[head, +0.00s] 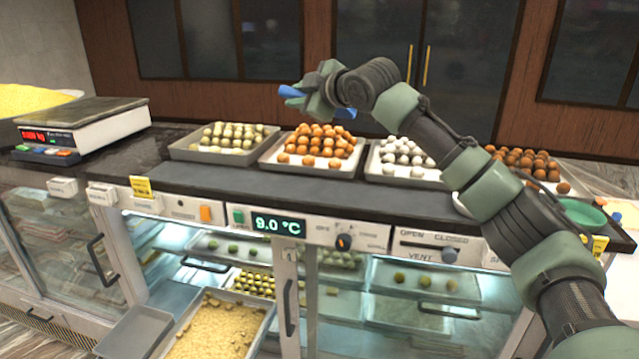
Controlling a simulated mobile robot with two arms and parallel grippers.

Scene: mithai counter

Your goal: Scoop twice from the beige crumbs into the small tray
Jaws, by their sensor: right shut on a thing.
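My right gripper (306,97) is shut on a blue thing (291,91), perhaps a scoop's handle, high above the counter in front of the dark cabinet doors. Most of the blue thing is hidden by the gripper; a bit shows on each side. The beige crumbs (213,328) lie in a light tray (268,322) low in front of the open, lit case, cut by the bottom edge. A small grey tray (136,335) is just left of the crumbs; its visible inside looks empty. My left gripper is not in view.
Sweets trays stand along the dark counter (300,188): pale (170,150), orange (262,160), white (372,172) and brown. A scale (85,115) is at left, a green bowl (582,214) at right. Glass door handles (289,308) stick out in front.

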